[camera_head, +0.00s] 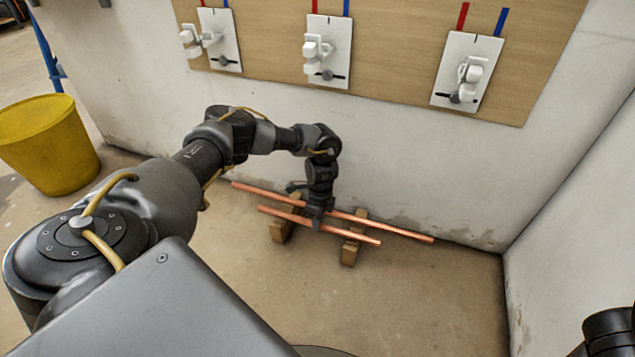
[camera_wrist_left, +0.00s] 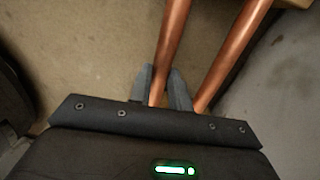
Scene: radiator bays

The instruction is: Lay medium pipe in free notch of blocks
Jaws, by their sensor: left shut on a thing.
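The medium pipe (camera_head: 362,238), the shorter of two copper pipes, is in front. My left gripper (camera_head: 317,221) points down and is shut on it near its middle. In the left wrist view the medium pipe (camera_wrist_left: 172,42) runs between the two grey fingers (camera_wrist_left: 162,92). It crosses the left wooden block (camera_head: 279,232) and the right wooden block (camera_head: 349,253); I cannot tell whether it rests in their notches or is just above. A longer copper pipe (camera_head: 405,233) lies across the blocks behind it, roughly parallel and apart. My right gripper is not in view.
A white wall stands close behind the pipes, with another wall (camera_head: 575,200) at the right. A wooden board (camera_head: 395,60) carries several white valve plates above. A yellow bucket (camera_head: 45,150) stands at the left. The floor (camera_head: 420,300) in front of the blocks is clear.

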